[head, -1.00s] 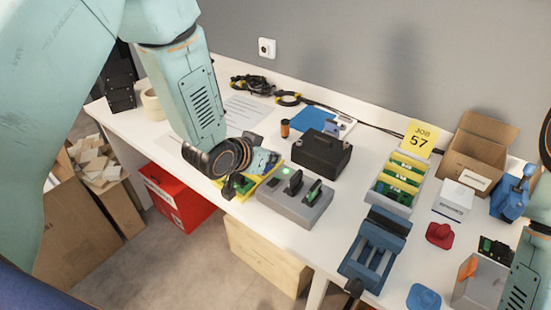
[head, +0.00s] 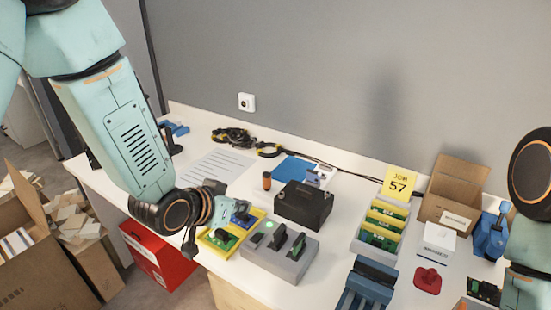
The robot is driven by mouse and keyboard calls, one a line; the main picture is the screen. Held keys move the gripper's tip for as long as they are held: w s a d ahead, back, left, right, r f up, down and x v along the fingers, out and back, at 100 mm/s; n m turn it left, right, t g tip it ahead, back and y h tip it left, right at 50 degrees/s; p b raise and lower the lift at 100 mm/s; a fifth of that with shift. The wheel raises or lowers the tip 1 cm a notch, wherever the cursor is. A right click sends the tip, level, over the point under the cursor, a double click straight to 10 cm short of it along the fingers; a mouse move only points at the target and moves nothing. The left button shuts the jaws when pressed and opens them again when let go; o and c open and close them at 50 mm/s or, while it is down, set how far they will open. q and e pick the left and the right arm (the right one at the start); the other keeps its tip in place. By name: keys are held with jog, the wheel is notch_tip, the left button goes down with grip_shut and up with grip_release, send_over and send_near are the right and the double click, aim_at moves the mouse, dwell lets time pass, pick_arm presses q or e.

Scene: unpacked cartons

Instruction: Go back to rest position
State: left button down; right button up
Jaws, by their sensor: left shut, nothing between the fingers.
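My left arm comes in from the left, and its gripper (head: 190,243) hangs beside the left end of the yellow tray, at the front edge of the table. It is shut with nothing held, and is partly hidden by its own wrist. The yellow tray (head: 222,250) holds a green board (head: 220,238) and a blue piece (head: 241,218). My right arm shows only as links at the right edge; its gripper is out of view.
A grey fixture (head: 285,262) with a lit green spot and a black case (head: 303,204) stand right of the tray. A green-board rack (head: 380,228), an open carton (head: 452,190) and a blue vise (head: 368,285) are further right. A red box (head: 158,255) stands below the table.

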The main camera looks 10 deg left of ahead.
pick_arm(q)
jog(key=s+a+f+n+g+y+b, duration=0.1)
jog(key=s+f+g, duration=0.4)
jog(key=s+f, duration=0.8)
jog(key=s+a+f+n+g+y+b, duration=0.2)
jog(key=s+f, duration=1.1)
jog(key=s, duration=0.7)
jog(key=a+n+g+b, duration=0.1)
jog(key=g, duration=0.1)
jog(key=shift+s+a+g+y, duration=0.2)
jog(key=shift+g+y, duration=0.1)
jog(key=shift+g, duration=0.1)
jog(key=shift+f, duration=0.1)
